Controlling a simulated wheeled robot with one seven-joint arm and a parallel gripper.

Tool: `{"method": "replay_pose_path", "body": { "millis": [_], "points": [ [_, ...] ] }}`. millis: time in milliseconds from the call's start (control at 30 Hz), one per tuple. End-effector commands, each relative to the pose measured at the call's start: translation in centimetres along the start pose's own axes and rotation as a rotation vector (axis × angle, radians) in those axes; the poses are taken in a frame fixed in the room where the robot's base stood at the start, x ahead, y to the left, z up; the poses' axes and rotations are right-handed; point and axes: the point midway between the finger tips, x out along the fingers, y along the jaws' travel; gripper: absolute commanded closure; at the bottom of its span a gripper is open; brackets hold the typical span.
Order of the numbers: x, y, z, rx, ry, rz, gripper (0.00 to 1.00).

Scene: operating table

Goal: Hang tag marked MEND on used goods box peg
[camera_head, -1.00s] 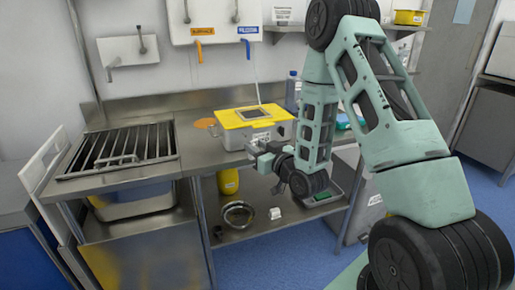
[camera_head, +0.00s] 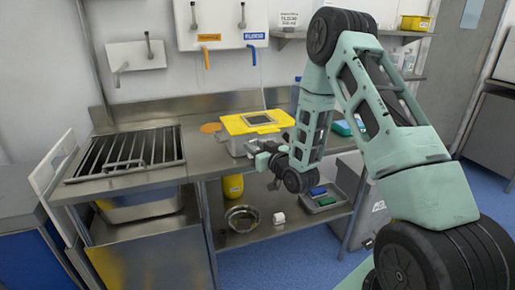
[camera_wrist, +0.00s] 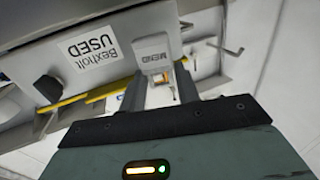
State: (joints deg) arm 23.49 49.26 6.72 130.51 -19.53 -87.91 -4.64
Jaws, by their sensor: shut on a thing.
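The used goods box (camera_head: 237,146) is a grey box with a yellow lid, standing on the steel counter. In the wrist view its grey wall (camera_wrist: 130,40) carries a label reading "Bexholt USED" (camera_wrist: 92,48). My gripper (camera_wrist: 160,82) is shut on a white tag marked MEND (camera_wrist: 155,44), which shows beyond the fingertips, right of the label and apart from the peg. In the head view my gripper (camera_head: 262,157) is beside the box's front right side; the tag is too small to make out there.
A barred drain grate (camera_head: 125,155) covers the counter's left end. Taps and a wall panel (camera_head: 225,22) are behind. The lower shelf holds a steel bowl (camera_head: 242,218), a yellow container (camera_head: 233,186) and a tray (camera_head: 325,204). An orange disc (camera_head: 211,127) lies left of the box.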

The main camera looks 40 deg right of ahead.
Motion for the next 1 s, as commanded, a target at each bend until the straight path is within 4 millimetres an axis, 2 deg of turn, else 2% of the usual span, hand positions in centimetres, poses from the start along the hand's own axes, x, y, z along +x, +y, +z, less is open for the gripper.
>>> {"method": "replay_pose_path", "body": {
  "millis": [367, 600, 1000],
  "points": [
    [2.1, 0.6, 0.1, 0.0, 0.001, 0.0, 0.9],
    [3.1, 0.8, 1.0, 0.0, 0.001, 0.0, 0.9],
    [3.3, 0.9, 1.2, 0.0, -0.002, 0.001, 0.9]
  ]
}}
